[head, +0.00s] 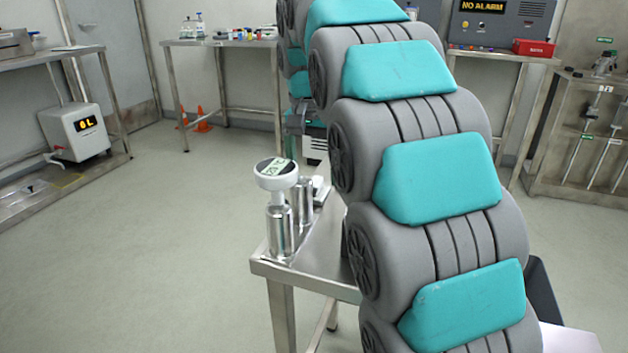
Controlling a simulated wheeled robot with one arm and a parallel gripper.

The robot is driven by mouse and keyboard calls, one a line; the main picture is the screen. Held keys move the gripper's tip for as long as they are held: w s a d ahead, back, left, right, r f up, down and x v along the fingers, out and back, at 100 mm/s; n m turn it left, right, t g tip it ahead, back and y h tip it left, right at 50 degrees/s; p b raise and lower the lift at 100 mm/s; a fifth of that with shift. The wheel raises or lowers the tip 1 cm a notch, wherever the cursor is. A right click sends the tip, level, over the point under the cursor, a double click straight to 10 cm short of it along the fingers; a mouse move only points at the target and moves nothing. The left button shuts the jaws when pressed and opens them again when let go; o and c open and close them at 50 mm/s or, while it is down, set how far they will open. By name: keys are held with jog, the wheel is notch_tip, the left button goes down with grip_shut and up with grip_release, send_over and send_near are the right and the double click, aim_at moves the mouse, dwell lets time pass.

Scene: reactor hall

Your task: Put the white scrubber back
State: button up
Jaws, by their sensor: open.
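Part of my gripper (304,123) shows far behind my raised arm, beyond the steel table. My arm hides much of it. It is open, and I see nothing held in it.
More metal cylinders (303,200) stand beside the first. My arm covers the table's right part. A white box reading "0L" (75,130) sits on a left shelf. Orange cones (203,120) stand by the back bench (222,43). The floor at left is clear.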

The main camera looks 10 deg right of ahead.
jog(key=shift+s+a+r, duration=0.1)
jog(key=shift+r, duration=0.95)
jog(key=shift+s+a+r, duration=0.1)
jog(key=shift+r, duration=0.95)
